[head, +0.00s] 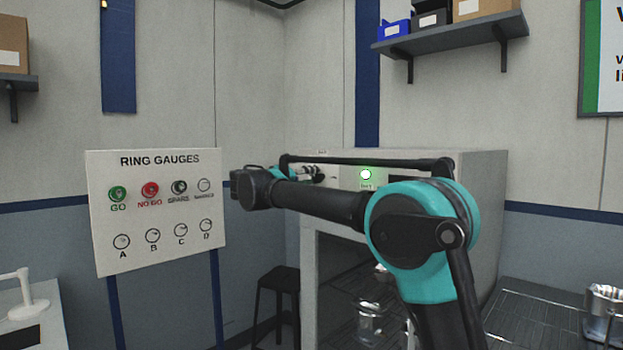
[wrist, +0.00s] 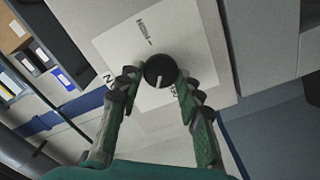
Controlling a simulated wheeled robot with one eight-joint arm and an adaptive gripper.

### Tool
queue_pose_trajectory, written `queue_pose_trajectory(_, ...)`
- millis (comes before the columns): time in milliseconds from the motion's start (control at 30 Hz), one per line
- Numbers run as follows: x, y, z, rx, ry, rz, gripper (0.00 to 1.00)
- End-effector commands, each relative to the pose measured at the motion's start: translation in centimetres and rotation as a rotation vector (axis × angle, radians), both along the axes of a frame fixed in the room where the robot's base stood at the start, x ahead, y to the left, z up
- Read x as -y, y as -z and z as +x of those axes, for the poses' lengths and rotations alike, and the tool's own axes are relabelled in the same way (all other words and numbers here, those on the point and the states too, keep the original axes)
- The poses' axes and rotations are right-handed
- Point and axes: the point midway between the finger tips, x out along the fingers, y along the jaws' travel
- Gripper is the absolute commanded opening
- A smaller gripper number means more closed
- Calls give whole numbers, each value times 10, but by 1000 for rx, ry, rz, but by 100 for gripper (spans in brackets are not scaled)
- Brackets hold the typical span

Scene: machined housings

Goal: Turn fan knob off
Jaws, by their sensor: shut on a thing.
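The fan knob (wrist: 159,68) is round and black with a white pointer mark, on a pale panel (wrist: 195,35) in the wrist view. Its pointer is toward the lower part of the picture there. My gripper (wrist: 158,78) has one finger on each side of the knob and is shut on it. In the head view, my gripper (head: 312,173) is at the upper front of a grey cabinet (head: 480,200), and my arm partly covers that front. I cannot make out the knob there.
A ring gauge board (head: 160,210) stands at the left. A black stool (head: 278,290) is beside the cabinet.

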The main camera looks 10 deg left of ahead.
Motion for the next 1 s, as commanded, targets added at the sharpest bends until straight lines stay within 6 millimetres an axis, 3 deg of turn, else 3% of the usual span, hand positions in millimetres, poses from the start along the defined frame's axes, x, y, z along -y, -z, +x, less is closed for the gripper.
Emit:
queue_pose_trajectory(500,-1,2,0,-280,-1,-359,7)
queue_pose_trajectory(1000,-1,3,0,-406,-1,-519,7)
